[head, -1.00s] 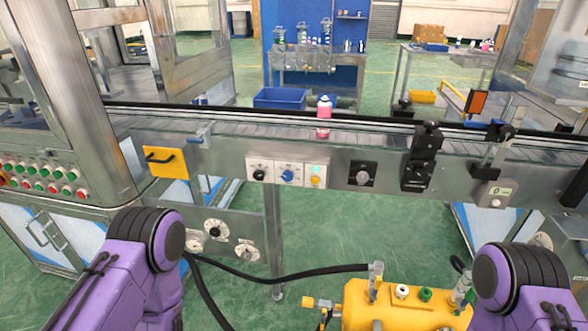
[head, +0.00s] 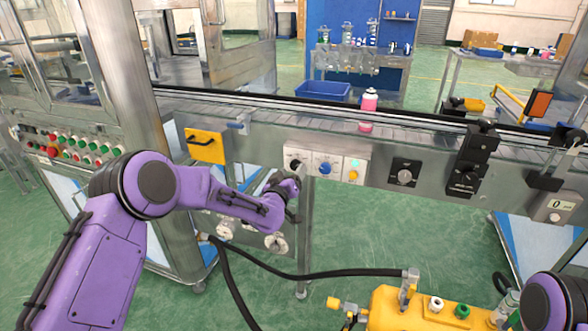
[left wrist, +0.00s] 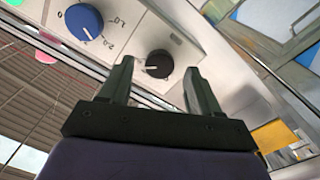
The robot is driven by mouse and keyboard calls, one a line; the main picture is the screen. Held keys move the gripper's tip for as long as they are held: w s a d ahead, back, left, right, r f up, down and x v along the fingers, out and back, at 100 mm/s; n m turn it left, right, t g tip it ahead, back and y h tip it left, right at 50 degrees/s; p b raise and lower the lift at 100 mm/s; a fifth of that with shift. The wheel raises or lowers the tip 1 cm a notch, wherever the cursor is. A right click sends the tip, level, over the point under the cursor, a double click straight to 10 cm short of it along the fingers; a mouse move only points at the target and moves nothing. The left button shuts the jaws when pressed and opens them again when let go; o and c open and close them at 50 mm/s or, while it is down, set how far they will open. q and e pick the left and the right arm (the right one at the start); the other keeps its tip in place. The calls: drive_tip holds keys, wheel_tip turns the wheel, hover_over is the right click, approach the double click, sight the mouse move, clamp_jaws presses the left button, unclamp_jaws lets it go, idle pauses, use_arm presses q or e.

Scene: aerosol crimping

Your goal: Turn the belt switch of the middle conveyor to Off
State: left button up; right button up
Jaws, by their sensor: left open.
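A white control panel (head: 324,164) sits on the conveyor's front side. At its left end is a black rotary switch (head: 295,163), beside a blue dial (head: 324,168) and a yellow button (head: 353,175). My left gripper (head: 290,184) is just below and in front of the black switch, partly hidden by its own wrist. In the left wrist view my open left gripper (left wrist: 159,70) has the black switch (left wrist: 158,64) framed between its fingertips, with no clear contact. The switch's white mark shows; its labels are unreadable. My right gripper is out of view.
A pink bottle (head: 369,100) stands on the conveyor (head: 270,108). A yellow handle plate (head: 206,146) is left of the panel; another black knob (head: 404,174) is to its right. Dials (head: 275,242) and a black hose (head: 330,275) lie below. A yellow machine (head: 415,308) stands lower right.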

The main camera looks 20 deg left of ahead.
sight(296, 164)
use_arm(q)
drive_tip(key=shift+w, duration=1.25)
drive_tip(key=shift+c, duration=0.3)
drive_tip(key=c, duration=1)
